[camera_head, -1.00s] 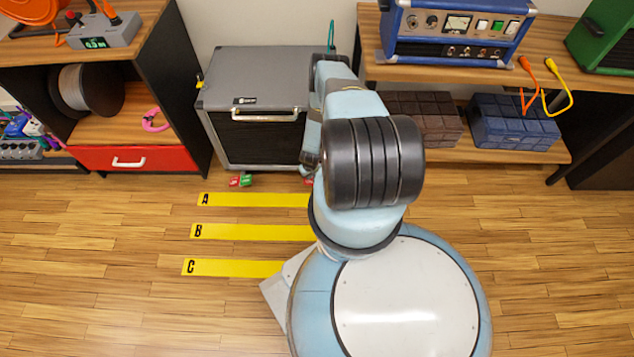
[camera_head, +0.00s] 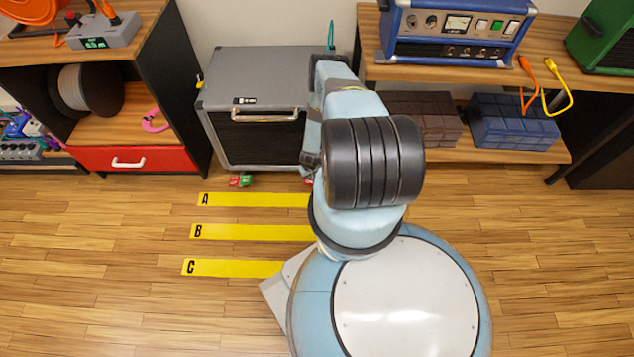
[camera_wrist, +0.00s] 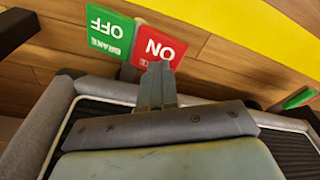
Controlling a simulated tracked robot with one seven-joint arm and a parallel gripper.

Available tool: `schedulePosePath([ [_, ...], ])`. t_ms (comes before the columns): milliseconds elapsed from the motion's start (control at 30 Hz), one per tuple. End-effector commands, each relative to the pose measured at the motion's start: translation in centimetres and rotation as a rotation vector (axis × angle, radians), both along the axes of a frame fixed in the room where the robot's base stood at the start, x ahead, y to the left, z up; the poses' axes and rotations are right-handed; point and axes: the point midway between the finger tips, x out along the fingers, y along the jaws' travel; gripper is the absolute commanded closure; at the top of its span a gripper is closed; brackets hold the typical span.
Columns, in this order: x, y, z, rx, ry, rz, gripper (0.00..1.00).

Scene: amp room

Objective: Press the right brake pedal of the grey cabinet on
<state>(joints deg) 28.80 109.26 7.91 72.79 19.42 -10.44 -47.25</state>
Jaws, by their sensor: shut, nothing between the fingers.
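The grey cabinet (camera_head: 262,75) stands against the wall, its lower right front hidden by my arm. At its foot lies a left pedal (camera_head: 240,181), with red and green halves. The right pedal shows only a bit of red (camera_head: 309,181) beside my arm. The wrist view is upside down: the right pedal has a green "OFF BRAKE" half (camera_wrist: 110,30) and a red "ON" half (camera_wrist: 160,47). My gripper (camera_wrist: 160,68) is shut and empty, its tips overlapping the near edge of the red half. I cannot tell whether they touch. The left pedal (camera_wrist: 300,98) shows at the right edge.
Yellow floor strips A (camera_head: 250,200), B (camera_head: 250,232) and C (camera_head: 235,268) lie in front of the cabinet. A shelf with a red drawer (camera_head: 132,158) stands left. A wooden bench (camera_head: 465,72) with a blue device (camera_head: 455,30) stands right. The floor at left is clear.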

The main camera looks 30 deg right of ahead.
Motion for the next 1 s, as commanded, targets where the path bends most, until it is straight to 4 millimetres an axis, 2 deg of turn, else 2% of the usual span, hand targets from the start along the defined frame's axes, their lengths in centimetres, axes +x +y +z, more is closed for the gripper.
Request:
schedulePosePath([
  [1000, 0.1, 0.0, -1.2, 0.0, -0.001, 0.0, 1.0],
])
